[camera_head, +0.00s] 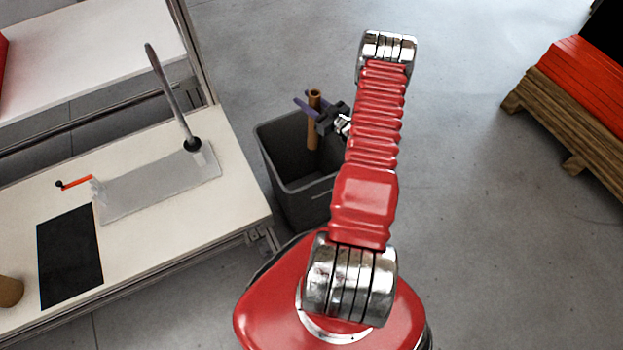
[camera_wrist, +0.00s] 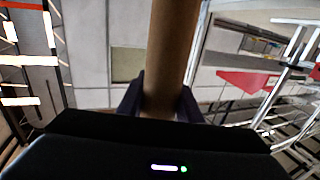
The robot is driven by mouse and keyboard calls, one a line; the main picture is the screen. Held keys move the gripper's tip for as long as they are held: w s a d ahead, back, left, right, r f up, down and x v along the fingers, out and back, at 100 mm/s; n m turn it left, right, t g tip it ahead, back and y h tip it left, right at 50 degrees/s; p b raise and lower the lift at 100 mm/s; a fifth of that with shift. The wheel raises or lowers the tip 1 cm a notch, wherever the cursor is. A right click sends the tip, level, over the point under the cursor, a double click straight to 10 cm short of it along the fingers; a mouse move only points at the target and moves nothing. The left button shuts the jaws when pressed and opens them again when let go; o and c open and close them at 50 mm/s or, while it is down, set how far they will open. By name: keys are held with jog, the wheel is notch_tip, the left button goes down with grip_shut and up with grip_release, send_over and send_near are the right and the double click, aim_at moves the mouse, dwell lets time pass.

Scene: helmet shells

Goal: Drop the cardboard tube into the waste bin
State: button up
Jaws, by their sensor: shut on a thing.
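The cardboard tube (camera_head: 313,128) is brown and upright in the head view, held between the purple fingers of my gripper (camera_head: 311,109). Its lower part overlaps the dark grey waste bin (camera_head: 312,200) in the picture, within the bin's opening. I cannot tell for sure how far it reaches below the rim. In the wrist view the tube (camera_wrist: 172,50) stands between the two fingers of my gripper (camera_wrist: 160,100), which touch it on both sides. My arm hides the right part of the bin.
A white worktable (camera_head: 235,185) stands left of the bin, with a grey board, a lever, a black mat (camera_head: 69,257) and a brown cylinder (camera_head: 10,291). A wooden pallet with red sheets (camera_head: 590,85) is at the right. The floor between is clear.

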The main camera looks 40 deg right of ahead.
jog(key=shift+a+f, duration=0.1)
jog(key=shift+f, duration=1.9)
jog(key=shift+f, duration=2.95)
jog(key=o, duration=1.1)
jog(key=shift+r, duration=4.95)
